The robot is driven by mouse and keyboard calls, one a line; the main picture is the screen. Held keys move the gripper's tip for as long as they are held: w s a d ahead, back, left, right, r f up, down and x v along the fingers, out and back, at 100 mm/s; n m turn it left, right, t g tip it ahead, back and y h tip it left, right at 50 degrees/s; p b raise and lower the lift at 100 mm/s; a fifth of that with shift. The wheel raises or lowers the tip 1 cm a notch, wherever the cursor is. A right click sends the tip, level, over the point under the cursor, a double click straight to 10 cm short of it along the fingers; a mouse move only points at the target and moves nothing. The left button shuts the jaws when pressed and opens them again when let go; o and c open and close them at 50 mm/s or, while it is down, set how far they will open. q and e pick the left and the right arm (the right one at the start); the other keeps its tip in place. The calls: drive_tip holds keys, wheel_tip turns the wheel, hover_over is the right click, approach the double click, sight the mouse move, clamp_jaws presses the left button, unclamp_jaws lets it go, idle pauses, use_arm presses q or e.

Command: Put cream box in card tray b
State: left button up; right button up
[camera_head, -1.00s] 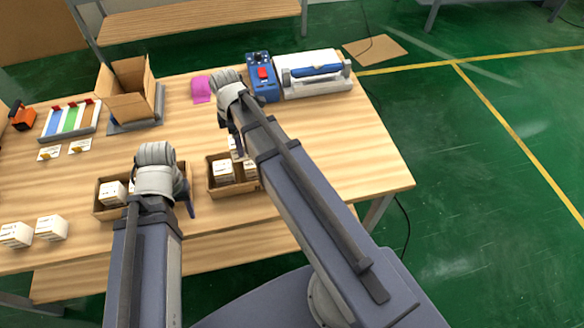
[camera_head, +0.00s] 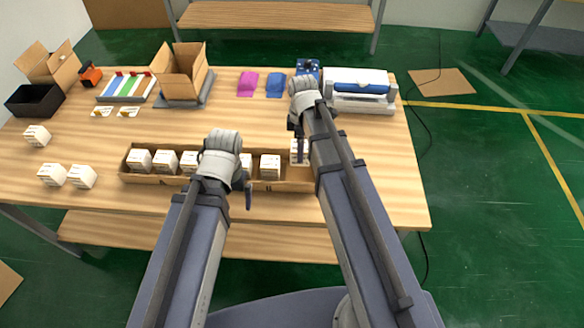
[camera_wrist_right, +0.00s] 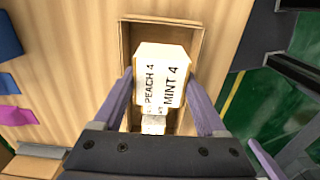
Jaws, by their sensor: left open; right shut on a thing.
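My right gripper (camera_head: 298,132) is shut on a white box (camera_head: 299,150) over the right end of the row of cardboard trays (camera_head: 292,186). In the right wrist view, the held box (camera_wrist_right: 163,62) shows the words PEACH 4 and MINT 4; I see no cream label. It is between the fingers above an open cardboard tray (camera_wrist_right: 198,42), and another white box (camera_wrist_right: 153,124) shows lower in it. My left gripper (camera_head: 236,190) is open in front of the middle of the row and hides part of it. I cannot tell which tray is b.
White boxes stand in the trays, such as this one (camera_head: 270,167), and loose boxes (camera_head: 82,176) lie at left. Behind are a colour-striped rack (camera_head: 127,87), a carton (camera_head: 182,75), a black bin (camera_head: 35,100) and a white-blue machine (camera_head: 361,90). The middle of the table is clear.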

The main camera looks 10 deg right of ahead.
drive_tip(key=shift+f+b, duration=3.9)
drive_tip(key=shift+f, duration=0.5)
drive_tip(key=shift+r, duration=0.15)
drive_tip(key=o, duration=1.4)
wheel_tip(320, 180, up, 12)
drive_tip(key=p, duration=1.2)
drive_tip(key=shift+f, duration=0.2)
